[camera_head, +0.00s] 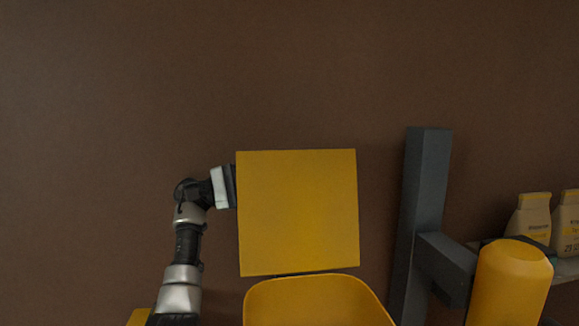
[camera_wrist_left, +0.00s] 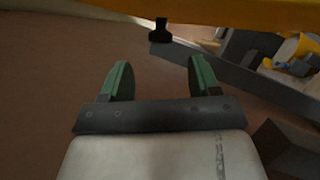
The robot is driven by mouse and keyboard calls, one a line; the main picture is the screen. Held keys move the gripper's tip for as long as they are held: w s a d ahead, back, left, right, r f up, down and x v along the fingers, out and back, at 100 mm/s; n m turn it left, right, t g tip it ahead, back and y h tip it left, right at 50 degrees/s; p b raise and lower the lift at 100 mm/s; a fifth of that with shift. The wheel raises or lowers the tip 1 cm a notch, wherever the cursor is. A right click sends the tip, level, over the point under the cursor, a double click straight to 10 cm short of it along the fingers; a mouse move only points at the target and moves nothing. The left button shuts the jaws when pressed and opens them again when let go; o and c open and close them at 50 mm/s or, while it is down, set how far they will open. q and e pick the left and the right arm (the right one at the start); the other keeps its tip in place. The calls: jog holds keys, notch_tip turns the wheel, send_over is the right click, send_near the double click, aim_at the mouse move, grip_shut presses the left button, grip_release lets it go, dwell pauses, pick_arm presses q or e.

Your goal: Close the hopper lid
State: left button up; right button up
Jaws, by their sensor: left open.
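The hopper lid (camera_head: 298,212) is a flat yellow square panel standing up, open, in the middle of the head view. The yellow hopper (camera_head: 315,298) is below it, cut off by the bottom edge. My left gripper (camera_head: 231,186) is at the lid's left edge, its fingers hidden by the panel. In the left wrist view the left gripper (camera_wrist_left: 159,80) shows two green fingertips, wide apart with nothing between them. A yellow edge (camera_wrist_left: 225,14) crosses the top there, probably the lid. Whether the gripper touches the lid I cannot tell. My right gripper is not in view.
A dark grey post (camera_head: 424,215) with a side arm stands to the right. A yellow cylinder (camera_head: 510,278) is beside it. The brown wall behind is bare.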

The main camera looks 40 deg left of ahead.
aim_at(288, 173)
pick_arm(q)
jog(key=p+x, duration=0.1)
jog(key=x, duration=0.2)
jog(key=p+x, duration=0.1)
jog(key=x, duration=0.3)
jog(key=shift+w+a+f+p, duration=0.15)
jog(key=shift+w+p, duration=0.1)
jog(key=shift+p, duration=0.15)
jog(key=shift+d, duration=0.25)
